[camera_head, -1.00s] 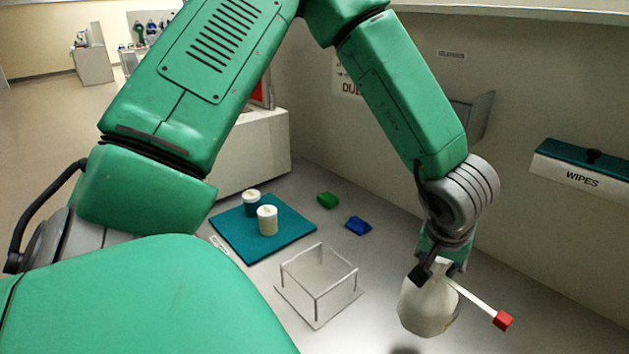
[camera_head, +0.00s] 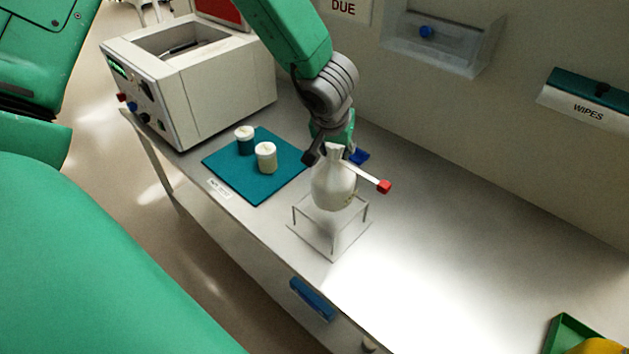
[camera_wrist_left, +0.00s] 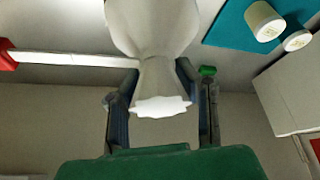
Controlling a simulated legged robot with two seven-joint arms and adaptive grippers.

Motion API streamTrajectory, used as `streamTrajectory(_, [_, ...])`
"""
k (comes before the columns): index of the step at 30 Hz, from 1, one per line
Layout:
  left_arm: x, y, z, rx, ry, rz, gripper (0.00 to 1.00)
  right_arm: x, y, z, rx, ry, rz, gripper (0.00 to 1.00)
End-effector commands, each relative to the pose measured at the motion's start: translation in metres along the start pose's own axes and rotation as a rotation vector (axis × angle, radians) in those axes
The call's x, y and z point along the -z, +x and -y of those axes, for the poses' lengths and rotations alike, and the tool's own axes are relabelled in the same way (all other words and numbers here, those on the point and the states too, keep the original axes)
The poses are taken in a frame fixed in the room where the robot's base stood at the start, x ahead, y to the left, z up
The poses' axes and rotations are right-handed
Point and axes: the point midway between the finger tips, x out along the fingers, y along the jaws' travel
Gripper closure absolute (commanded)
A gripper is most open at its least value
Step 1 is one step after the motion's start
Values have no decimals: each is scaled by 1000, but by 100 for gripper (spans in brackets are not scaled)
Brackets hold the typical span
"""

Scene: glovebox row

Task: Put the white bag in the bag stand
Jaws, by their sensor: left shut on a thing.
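The white bag (camera_head: 334,186) hangs by its gathered neck from my left gripper (camera_head: 332,154), whose fingers are shut on it. In the left wrist view the bag (camera_wrist_left: 153,30) is pinched between the fingers of the gripper (camera_wrist_left: 158,95). The bag stand (camera_head: 330,243), a thin wire frame on a flat base, stands on the bench. In the head view the bag overlaps the stand's upper part; I cannot tell whether its bottom is inside the frame or above it. My right gripper is not in view.
A teal mat (camera_head: 226,174) with two lidded jars (camera_head: 266,157) lies left of the stand. A blue object (camera_head: 359,155) is behind the gripper. A white rod with a red end (camera_head: 384,187) sticks out beside the bag. A boxy machine (camera_head: 170,100) stands at the back left.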

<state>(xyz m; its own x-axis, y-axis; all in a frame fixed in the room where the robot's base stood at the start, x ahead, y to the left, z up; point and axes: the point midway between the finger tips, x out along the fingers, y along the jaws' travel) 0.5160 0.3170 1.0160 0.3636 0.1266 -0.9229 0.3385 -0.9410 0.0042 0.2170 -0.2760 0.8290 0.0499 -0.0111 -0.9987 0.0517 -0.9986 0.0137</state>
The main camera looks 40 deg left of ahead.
Motion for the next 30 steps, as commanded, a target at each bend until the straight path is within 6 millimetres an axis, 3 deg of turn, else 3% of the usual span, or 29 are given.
streamTrajectory(7, [-18,44,2,-2,1,4,100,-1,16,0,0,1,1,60])
streamTrajectory(21, [-37,91,4,-4,-3,4,100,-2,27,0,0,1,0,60])
streamTrajectory(30, [-38,92,3,-3,-1,1,100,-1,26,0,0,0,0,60])
